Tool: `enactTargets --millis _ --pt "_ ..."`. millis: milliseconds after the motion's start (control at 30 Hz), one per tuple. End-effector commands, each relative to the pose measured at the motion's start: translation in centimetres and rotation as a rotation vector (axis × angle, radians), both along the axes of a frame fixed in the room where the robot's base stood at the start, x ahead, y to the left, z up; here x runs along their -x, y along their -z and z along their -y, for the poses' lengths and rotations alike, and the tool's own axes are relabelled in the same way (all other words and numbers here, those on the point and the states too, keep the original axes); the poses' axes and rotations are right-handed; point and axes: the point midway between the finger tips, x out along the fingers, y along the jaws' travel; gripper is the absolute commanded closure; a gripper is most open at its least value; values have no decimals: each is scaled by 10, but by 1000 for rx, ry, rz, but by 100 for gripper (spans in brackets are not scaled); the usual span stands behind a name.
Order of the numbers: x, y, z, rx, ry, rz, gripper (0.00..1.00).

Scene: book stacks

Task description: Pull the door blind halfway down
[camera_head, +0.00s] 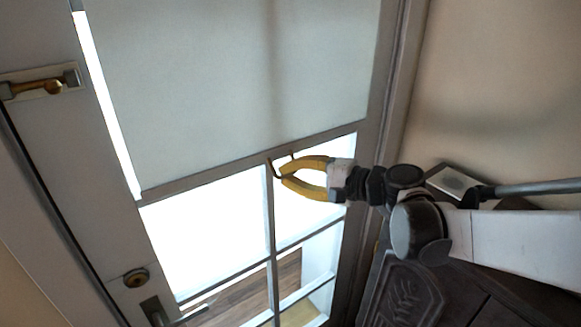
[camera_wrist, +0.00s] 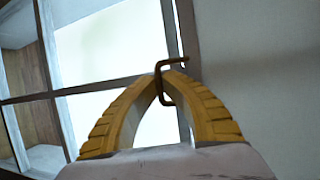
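The door blind (camera_head: 230,70) is a pale grey sheet that covers the upper part of the glazed door in the head view. Its darker bottom rail (camera_head: 215,172) runs slantwise across the picture, with bare glass below. A small dark bracket-shaped pull (camera_head: 275,170) sits on the rail. My gripper (camera_head: 283,173) has yellow fingers that meet at this pull, at the rail. In the wrist view the fingertips (camera_wrist: 165,76) close together on the pull (camera_wrist: 162,88), and the blind (camera_wrist: 255,60) fills the right side. The exact contact is partly hidden by the fingers.
The door's lower panes (camera_head: 200,235) show bright light and a wooden floor beyond. A lock (camera_head: 136,277) and door handle (camera_head: 165,312) are at lower left, with a brass fitting (camera_head: 40,85) above. A dark carved piece of furniture (camera_head: 405,290) stands at lower right, by a beige wall (camera_head: 495,80).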

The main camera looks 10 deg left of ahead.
Motion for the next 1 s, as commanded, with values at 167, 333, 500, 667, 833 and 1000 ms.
enactTargets --millis 167,333,500,667,833,1000 --pt "0 8 0 0 0 0 100" --pt "0 8 0 0 0 0 100" --pt "0 8 0 0 0 0 91" --pt "0 8 0 0 0 0 70" --pt "0 7 0 0 0 0 70" --pt "2 5 10 0 2 -1 70"
